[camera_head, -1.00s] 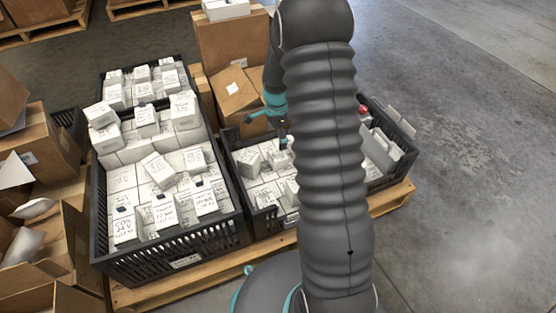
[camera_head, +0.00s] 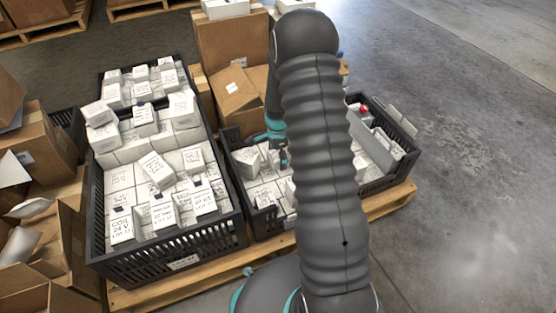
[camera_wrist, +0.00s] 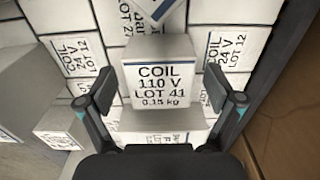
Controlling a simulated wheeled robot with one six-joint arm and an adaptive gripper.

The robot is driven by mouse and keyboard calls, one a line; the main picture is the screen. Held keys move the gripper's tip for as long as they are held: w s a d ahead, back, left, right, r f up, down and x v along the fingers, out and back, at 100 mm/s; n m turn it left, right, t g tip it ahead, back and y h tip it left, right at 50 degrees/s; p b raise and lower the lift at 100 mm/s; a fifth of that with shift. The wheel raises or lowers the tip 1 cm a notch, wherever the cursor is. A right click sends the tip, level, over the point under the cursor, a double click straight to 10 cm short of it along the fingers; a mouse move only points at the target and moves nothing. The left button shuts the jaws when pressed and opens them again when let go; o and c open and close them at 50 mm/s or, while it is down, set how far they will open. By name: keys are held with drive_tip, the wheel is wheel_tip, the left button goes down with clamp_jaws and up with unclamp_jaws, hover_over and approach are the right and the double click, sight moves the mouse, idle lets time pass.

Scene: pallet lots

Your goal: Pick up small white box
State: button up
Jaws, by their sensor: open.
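A small white box (camera_wrist: 159,80) labelled "COIL 110 V LOT 41 0.15 kg" stands between the two fingers of my gripper (camera_wrist: 158,100) in the wrist view. The fingers are open, one on each side of the box, with a gap visible on each side. More white boxes lie around and below it, some marked "24 V LOT 12" (camera_wrist: 228,50). In the head view my gripper (camera_head: 279,158) is low over the middle crate (camera_head: 263,222), largely hidden by my arm. A white box (camera_head: 246,158) shows just left of it.
A black crate (camera_head: 168,262) full of white boxes stands left of the middle crate on a wooden pallet (camera_head: 160,293). Another crate section (camera_head: 385,180) is at right. Open cardboard boxes (camera_head: 238,92) stand behind. In the wrist view a dark crate wall (camera_wrist: 280,70) runs close along the right.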

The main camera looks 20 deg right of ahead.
drive_tip(key=c, duration=1.3)
drive_tip(key=shift+c, duration=0.2)
